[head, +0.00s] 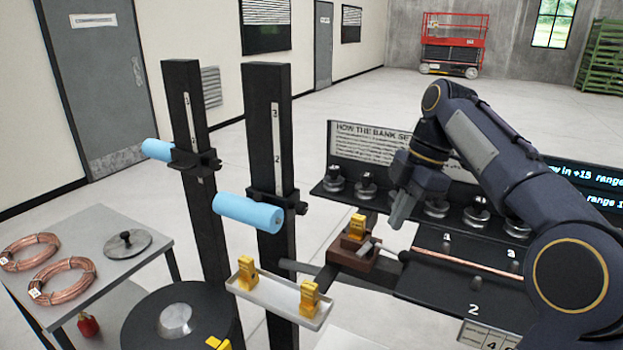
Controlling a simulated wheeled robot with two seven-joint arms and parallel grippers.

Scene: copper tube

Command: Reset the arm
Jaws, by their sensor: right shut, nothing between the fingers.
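My right arm comes in from the right. Its gripper (401,208) points down and is shut with nothing in it, above the bench and just right of a brown block fixture (366,258) with a yellow piece (357,227) on top. It looks apart from the fixture. A thin copper tube (470,262) lies along the dark bench to the right of the gripper, partly hidden by my arm at its right end. My left gripper is not in view.
Two black posts (262,110) with blue rollers (249,213) stand left of centre. A white tray (275,300) holds yellow clamps (309,298). Several metal knobs (437,207) line the back panel. A side table (120,290) with copper coils (62,281) stands at left.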

